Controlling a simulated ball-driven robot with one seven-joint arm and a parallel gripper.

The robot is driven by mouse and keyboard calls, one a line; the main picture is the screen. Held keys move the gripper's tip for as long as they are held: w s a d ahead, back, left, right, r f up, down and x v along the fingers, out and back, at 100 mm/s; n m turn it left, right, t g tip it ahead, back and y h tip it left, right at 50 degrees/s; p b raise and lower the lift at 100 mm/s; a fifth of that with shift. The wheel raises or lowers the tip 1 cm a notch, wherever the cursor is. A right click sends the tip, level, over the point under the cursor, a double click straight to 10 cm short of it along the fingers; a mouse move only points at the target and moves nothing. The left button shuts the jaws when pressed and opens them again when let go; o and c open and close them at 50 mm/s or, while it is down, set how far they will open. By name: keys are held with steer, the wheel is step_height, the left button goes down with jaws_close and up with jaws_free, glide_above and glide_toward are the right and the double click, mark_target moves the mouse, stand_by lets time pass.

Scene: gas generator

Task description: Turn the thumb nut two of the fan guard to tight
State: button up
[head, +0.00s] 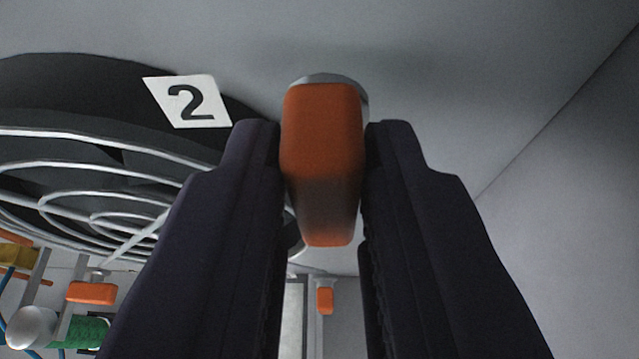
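An orange thumb nut (323,135) with a grey collar at its back sits in the upper middle of the head view, beside the label "2" (188,101) on the fan guard's dark ring. My gripper (322,150) has one dark finger on each side of the nut. Both fingertips appear to touch its sides, so it looks shut on the nut. The fan guard (110,190), with pale wire rings, fills the left side.
A grey wall (570,190) stands at the right, meeting the panel (450,70) at an edge. At lower left are an orange block (92,292), a green cylinder (82,333) and a white rounded part (32,327). A small orange part (325,300) shows between the fingers.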

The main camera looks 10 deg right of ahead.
steer(key=o, duration=0.3)
steer(key=shift+s+d+f, duration=0.1)
